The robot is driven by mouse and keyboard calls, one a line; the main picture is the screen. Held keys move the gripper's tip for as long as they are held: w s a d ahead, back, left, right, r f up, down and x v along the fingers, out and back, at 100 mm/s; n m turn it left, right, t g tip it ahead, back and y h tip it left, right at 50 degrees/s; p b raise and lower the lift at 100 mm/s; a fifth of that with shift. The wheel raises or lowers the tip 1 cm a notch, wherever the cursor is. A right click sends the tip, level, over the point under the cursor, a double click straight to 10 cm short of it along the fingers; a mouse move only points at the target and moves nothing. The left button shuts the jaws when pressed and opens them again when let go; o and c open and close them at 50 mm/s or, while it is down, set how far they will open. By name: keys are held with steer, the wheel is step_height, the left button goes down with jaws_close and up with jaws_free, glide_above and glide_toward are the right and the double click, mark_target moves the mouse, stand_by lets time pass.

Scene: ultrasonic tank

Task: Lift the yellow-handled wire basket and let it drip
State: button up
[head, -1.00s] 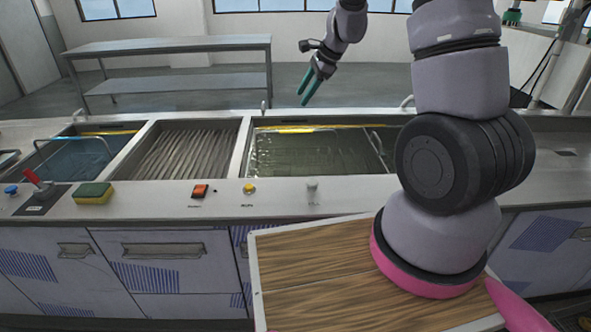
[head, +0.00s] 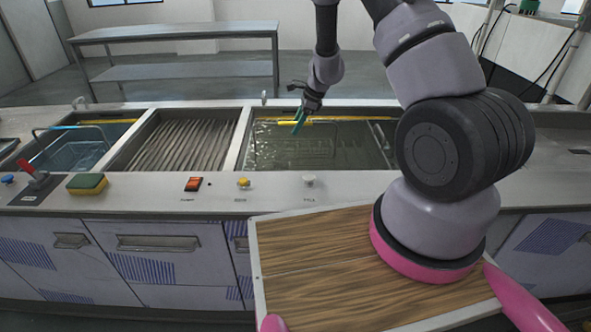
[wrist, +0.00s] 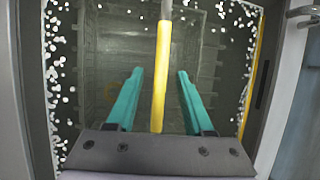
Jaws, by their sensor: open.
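The wire basket (head: 312,150) sits under the murky liquid of the middle-right tank, its outline dim. In the wrist view its mesh (wrist: 150,62) shows faintly below the surface. Its yellow handle (wrist: 160,80) runs lengthwise between my two teal fingers, with a gap on each side. My gripper (wrist: 154,88) is open, over the basket. In the head view the gripper (head: 299,122) is above the tank, near the back, and partly covers the yellow handle (head: 318,122).
A yellow strip (wrist: 251,85) lines one tank edge. White bubbles or specks float on the liquid. Left of the tank is a ribbed drain section (head: 178,140), then a blue tank with another basket (head: 75,152). Buttons and a sponge (head: 87,183) are on the front ledge.

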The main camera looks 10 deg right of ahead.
steer(key=shift+x, duration=1.6)
jaws_close()
steer(key=shift+r, duration=0.15)
step_height(320, 180, up, 23)
stand_by(0.5)
